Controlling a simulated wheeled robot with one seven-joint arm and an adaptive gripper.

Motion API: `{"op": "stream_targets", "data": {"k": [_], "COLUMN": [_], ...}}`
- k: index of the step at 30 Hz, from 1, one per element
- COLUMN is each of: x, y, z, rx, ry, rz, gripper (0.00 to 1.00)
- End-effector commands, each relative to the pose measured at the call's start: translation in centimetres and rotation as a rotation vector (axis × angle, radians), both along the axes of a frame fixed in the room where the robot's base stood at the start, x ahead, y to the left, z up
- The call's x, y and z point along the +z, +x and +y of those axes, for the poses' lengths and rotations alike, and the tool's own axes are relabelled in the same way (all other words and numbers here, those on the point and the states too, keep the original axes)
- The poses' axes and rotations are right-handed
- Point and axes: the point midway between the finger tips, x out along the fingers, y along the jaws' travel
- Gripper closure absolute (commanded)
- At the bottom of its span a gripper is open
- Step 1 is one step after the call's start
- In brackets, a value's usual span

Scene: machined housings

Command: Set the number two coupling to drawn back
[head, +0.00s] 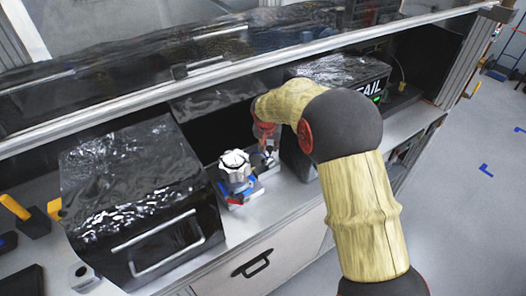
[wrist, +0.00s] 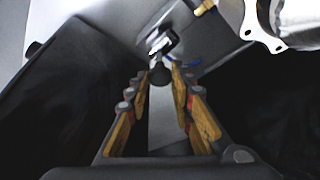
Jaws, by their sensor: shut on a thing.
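My gripper (wrist: 160,82) reaches down between its two wood-coloured finger pads, and the fingertips close on a small dark round knob (wrist: 160,73). The knob sits at the end of a short silver and black fitting (wrist: 160,43), which I take as the coupling; no number is legible on it. In the head view my gripper (head: 264,140) is just right of a silver machined housing (head: 236,167) with blue and red parts at its base. My wrist and fingers partly hide the coupling there. How far the coupling is drawn cannot be told.
A glossy black box with a handle (head: 137,195) stands left of the housing. Another black box marked "FAIL" (head: 338,70) stands to the right, partly behind my arm. In the wrist view a metal flange (wrist: 290,28) and a brass fitting (wrist: 204,6) are close at upper right.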

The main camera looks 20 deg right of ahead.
Motion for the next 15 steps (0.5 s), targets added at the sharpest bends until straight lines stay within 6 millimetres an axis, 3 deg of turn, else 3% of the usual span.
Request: {"op": "stream_targets", "data": {"k": [7,8,15], "x": [0.13,0.13,0.10], "y": [0.08,0.09,0.07], "z": [-0.36,-0.37,-0.32], "rx": [-0.001,-0.001,-0.001], "ry": [-0.003,-0.003,-0.003], "rz": [-0.002,-0.002,-0.001], "gripper": [1.00,0.76,0.63]}}
